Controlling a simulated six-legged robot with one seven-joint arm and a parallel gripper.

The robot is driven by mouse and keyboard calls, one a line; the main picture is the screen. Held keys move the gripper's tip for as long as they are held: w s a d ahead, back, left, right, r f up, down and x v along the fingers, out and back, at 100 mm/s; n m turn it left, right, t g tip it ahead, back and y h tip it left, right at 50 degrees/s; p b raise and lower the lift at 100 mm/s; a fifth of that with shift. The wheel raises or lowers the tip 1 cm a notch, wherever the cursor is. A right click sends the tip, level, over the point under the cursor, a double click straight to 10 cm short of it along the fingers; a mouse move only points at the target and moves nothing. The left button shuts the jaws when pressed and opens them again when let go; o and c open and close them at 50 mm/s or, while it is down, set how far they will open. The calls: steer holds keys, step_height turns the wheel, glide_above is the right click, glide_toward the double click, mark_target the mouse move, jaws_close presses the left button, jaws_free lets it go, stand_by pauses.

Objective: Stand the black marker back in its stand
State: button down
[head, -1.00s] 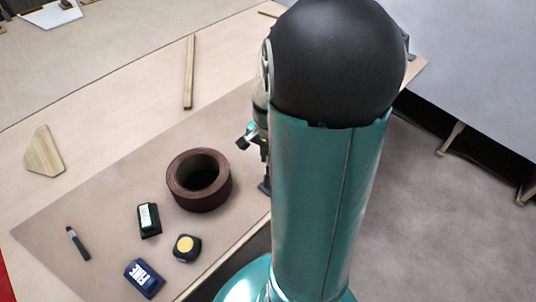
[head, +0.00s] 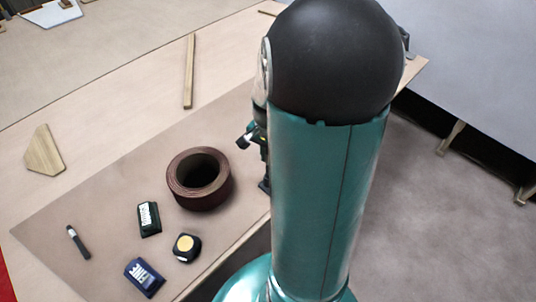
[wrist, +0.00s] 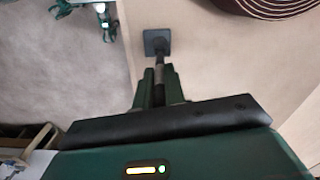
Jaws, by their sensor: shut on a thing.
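My gripper (wrist: 159,88) is shut on the black marker (wrist: 160,66), a thin dark rod that runs out from between the fingers. The stand (wrist: 157,42) is a small dark square block on the table in the wrist view, directly beyond the marker. The marker's far end overlaps the stand in this view; I cannot tell whether it is inside it or just above. In the head view the stand (head: 264,186) is a dark sliver at the mat's edge, mostly hidden behind my arm, and the fingers are hidden too.
A brown ring-shaped roll (head: 199,180) lies left of the stand. Further left are a dark green box (head: 149,218), a yellow-topped tape measure (head: 187,247), a blue box (head: 144,278) and a dark pen-like tool (head: 78,242). The table edge runs close by the stand.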

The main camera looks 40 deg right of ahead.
steer(key=shift+f, duration=1.6)
stand_by(2.7)
steer(key=c, duration=1.4)
jaws_free()
step_height(320, 180, up, 14)
steer(key=shift+d+f, duration=0.1)
steer(key=s+a+r+n+t, duration=0.1)
steer(key=a+r+n+t, duration=0.1)
steer(key=a+n, duration=0.3)
steer(key=s+a+r+n+t, duration=0.1)
steer(key=a+n, duration=0.4)
steer(key=a, duration=0.5)
steer(key=s+a+r+n+t, duration=0.2)
steer(key=a+r+n, duration=0.3)
steer(key=a, duration=0.3)
steer(key=shift+s+r+t, duration=0.25)
steer(key=shift+s+t, duration=0.05)
